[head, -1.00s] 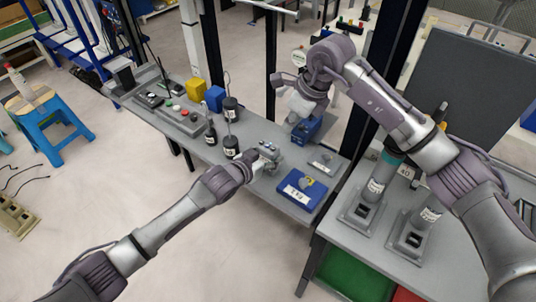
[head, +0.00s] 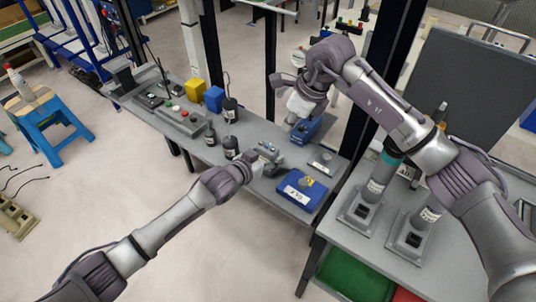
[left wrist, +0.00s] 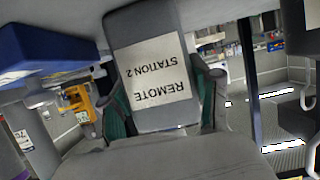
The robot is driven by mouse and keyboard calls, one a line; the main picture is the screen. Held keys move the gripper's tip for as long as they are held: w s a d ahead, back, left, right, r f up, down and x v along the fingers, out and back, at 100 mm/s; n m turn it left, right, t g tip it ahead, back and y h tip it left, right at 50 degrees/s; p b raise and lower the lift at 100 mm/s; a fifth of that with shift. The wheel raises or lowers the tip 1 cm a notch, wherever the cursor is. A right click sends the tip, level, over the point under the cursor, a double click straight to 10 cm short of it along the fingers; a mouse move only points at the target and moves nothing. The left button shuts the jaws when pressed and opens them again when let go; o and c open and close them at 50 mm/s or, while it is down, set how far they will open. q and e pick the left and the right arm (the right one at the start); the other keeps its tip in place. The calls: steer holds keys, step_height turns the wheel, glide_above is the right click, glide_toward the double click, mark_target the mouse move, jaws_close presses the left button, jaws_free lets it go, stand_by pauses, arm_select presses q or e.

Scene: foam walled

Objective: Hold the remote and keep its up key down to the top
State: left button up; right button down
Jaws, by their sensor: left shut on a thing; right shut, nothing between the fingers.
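The remote (left wrist: 160,70), a dark grey box with a white "REMOTE STATION 2" label, reads upside down in the left wrist view. My left gripper (left wrist: 165,112) is shut on it, with a green-padded finger at each side. In the head view my left gripper (head: 262,162) is low over the front of the grey bench, and the remote (head: 268,148) shows small at its tip. The up key cannot be made out. My right gripper (head: 295,117) is shut and empty, pointing down beside a blue box, apart from the remote.
The blue box (head: 307,130) is close to my right gripper. A blue case (head: 301,190) lies right of my left gripper.

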mark_target(273, 149)
steer(key=a+m+t+y, duration=0.1)
steer(key=m, duration=0.2)
steer(key=w+a+r+m+t+y, duration=0.1)
steer(key=m+y, duration=0.1)
steer(key=m, duration=0.1)
steer(key=a+r+m+y, duration=0.1)
steer(key=m, duration=0.2)
steer(key=shift+w+m+t, duration=0.3)
steer(key=shift+t, duration=0.1)
steer(key=shift+f, duration=0.1)
steer(key=shift+f, duration=4.4)
steer(key=shift+f, duration=0.1)
steer(key=shift+f, duration=0.3)
